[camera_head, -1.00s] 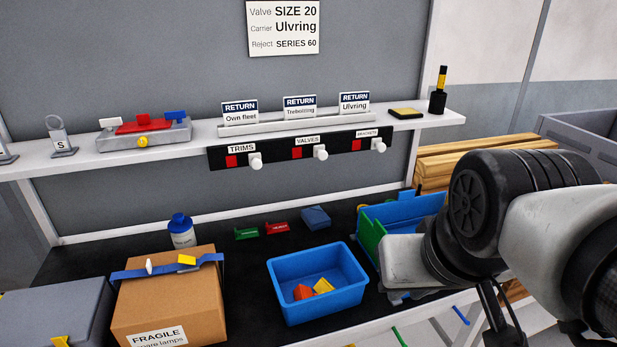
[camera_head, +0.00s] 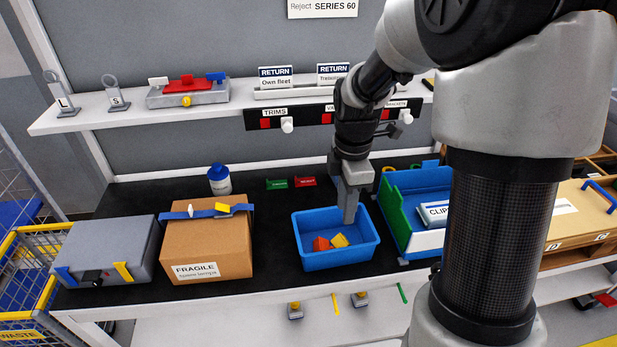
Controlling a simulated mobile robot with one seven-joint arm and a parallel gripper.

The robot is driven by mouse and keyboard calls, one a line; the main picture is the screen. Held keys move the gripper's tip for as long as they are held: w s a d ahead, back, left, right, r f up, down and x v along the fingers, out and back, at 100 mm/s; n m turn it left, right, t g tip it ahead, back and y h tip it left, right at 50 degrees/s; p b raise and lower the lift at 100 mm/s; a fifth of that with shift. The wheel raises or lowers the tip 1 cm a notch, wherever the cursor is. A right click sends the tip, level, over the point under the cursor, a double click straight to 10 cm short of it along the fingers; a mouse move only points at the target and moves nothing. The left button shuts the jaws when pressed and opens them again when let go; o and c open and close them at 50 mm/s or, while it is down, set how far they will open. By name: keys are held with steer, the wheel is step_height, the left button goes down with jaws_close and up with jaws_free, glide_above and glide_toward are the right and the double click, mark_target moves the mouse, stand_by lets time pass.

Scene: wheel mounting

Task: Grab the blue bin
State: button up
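The blue bin (camera_head: 338,262) is an open-topped tub standing on the black bench top (camera_head: 270,275), right of the cardboard box. An orange-red piece and a yellow piece lie inside it. My gripper (camera_head: 349,217) points down at the bin, over its back right part, with the tips at or just below the rim height in this view. I cannot tell whether it touches the bin wall. The fingers are seen edge-on, so their opening is hidden. A blue and green open holder (camera_head: 403,225) stands close to the right of the bin.
A cardboard box (camera_head: 208,245) marked FRAGILE and a grey case (camera_head: 105,250) stand to the left. A bottle with a blue cap (camera_head: 219,180) stands behind. The white shelf (camera_head: 220,108) with return signs overhangs the back. Bare bench lies between box and bin.

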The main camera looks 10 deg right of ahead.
mark_target(340, 257)
step_height(340, 257, down, 18)
steer(key=shift+r+b, duration=0.15)
steer(key=shift+b, duration=0.55)
jaws_close()
